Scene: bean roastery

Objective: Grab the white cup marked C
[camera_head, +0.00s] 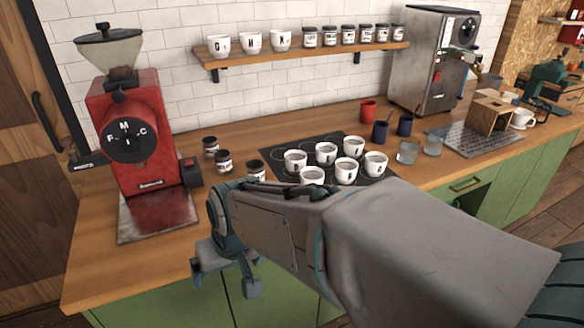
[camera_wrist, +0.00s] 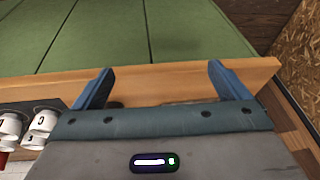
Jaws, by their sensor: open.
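Several white cups with dark letters stand in two rows on a black mat (camera_head: 268,151) on the counter. One is the front right cup (camera_head: 375,163), another the back left cup (camera_head: 295,161). Their letters are too small to read surely, so I cannot tell which is marked C. My arm partly hides the front left cup (camera_head: 313,175). My gripper (camera_head: 223,283) is open and empty, pointing down in front of the counter edge, left of the cups. In the wrist view my gripper (camera_wrist: 161,70) has its fingers apart, and white cups (camera_wrist: 42,121) show at the left edge.
A red grinder (camera_head: 140,125) stands at left, with several dark jars (camera_head: 223,161) beside it. Red and dark mugs (camera_head: 380,131) and glasses (camera_head: 407,152) stand right of the cups. A wall shelf (camera_head: 300,55) holds more cups and jars. A steel machine (camera_head: 425,60) is behind.

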